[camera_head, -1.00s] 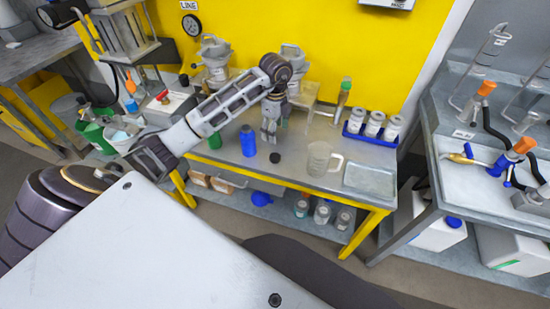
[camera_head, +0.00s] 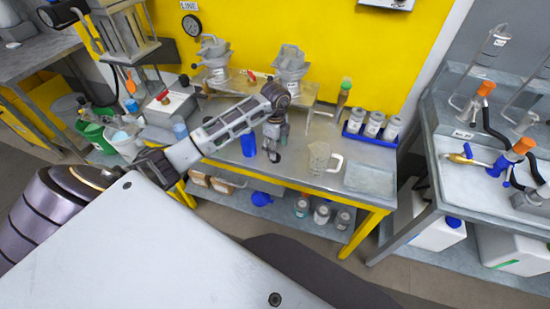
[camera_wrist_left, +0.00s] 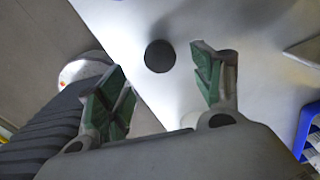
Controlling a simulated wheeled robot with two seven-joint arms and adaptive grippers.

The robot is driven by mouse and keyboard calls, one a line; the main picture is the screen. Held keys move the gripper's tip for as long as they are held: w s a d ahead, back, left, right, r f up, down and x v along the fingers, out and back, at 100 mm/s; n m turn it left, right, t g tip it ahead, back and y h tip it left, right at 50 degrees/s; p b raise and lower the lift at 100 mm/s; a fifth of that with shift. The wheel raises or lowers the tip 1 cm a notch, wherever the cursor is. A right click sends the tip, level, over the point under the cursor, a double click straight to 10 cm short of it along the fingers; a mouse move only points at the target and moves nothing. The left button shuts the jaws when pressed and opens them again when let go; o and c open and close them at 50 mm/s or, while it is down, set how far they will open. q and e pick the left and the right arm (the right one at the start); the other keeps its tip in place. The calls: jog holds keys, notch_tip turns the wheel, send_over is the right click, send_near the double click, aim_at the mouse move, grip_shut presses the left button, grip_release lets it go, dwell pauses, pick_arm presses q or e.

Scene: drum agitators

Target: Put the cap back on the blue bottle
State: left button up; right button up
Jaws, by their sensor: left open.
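The blue bottle (camera_head: 248,146) stands on the metal table, partly behind my left arm; no cap can be made out on it. The black cap (camera_head: 274,157) lies on the tabletop just right of the bottle. My left gripper (camera_head: 271,147) points down at the cap from above, with its fingers open. In the left wrist view, the round black cap (camera_wrist_left: 160,56) shows between the two green-padded fingers of the gripper (camera_wrist_left: 157,66), apart from both. My right gripper is not in view.
A clear mug (camera_head: 318,157) stands right of the gripper, with a shallow tray (camera_head: 370,178) beyond it. A blue rack (camera_head: 351,136) holds white jars at the back right. Grey agitator stands (camera_head: 291,72) are behind. The table's front edge is close to the cap.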

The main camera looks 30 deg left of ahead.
pick_arm(q)
jog(key=shift+f, duration=0.15)
jog(key=shift+f+p, duration=0.3)
jog(key=shift+f, duration=2.15)
jog(key=shift+d, duration=0.1)
jog(key=c, duration=0.8)
